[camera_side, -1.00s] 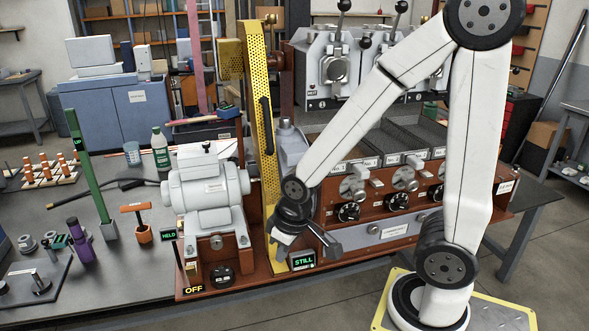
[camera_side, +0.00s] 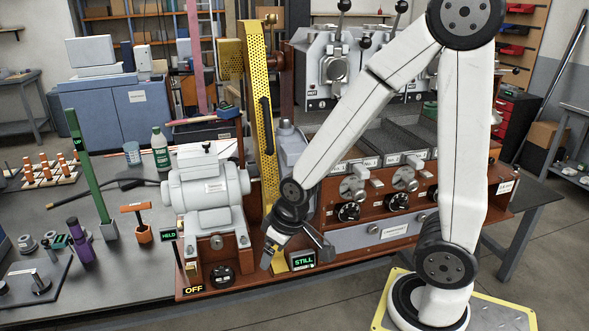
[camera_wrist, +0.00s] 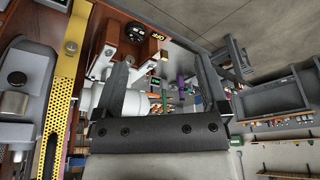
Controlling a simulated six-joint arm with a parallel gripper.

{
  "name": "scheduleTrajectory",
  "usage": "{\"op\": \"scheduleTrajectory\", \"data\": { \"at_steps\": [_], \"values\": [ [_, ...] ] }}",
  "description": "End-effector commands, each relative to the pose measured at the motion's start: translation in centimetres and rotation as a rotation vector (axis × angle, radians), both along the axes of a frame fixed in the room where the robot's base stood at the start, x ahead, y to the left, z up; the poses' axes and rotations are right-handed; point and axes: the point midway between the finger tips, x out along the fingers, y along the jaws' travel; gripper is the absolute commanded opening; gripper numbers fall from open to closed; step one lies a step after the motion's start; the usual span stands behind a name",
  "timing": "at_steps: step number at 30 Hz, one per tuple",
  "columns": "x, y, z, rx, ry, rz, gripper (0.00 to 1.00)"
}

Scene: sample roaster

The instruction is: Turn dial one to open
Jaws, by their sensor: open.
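A row of black dials runs along the red-brown front panel of the roaster bank in the side view. The leftmost black dial (camera_side: 348,211) sits below the tag for No.1 and a silver fitting (camera_side: 353,188). I cannot read where its pointer stands. A second black dial (camera_side: 398,201) is to its right. My gripper (camera_side: 296,258) is open and empty, tilted downward, left of and below the leftmost dial and apart from it. In the wrist view my gripper (camera_wrist: 161,65) shows two separated fingers with nothing held; the row of dials does not show there.
A yellow perforated guard (camera_side: 264,130) stands behind my gripper. A grey-white motor (camera_side: 208,187) is to the left. A STILL display (camera_side: 302,261) is close to my fingers. A black knob (camera_side: 222,275) sits near the OFF sign (camera_side: 194,290).

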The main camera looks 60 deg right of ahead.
Motion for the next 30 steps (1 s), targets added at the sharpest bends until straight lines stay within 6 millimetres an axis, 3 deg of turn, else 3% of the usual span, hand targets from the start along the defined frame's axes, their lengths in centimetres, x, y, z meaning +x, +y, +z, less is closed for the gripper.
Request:
{"op": "scheduleTrajectory", "data": {
  "at_steps": [8, 16, 23, 30],
  "values": [
    [4.3, -3.5, -1.9, -0.056, -0.183, -0.059, 0.93],
    [6.9, -9.8, -3.6, -0.253, -0.338, -0.15, 0.93],
    [6.6, -16.3, -4.8, -0.512, -0.383, -0.236, 0.93],
    [3.6, -22.7, -5.7, -0.839, -0.317, -0.311, 0.93]
  ]
}}
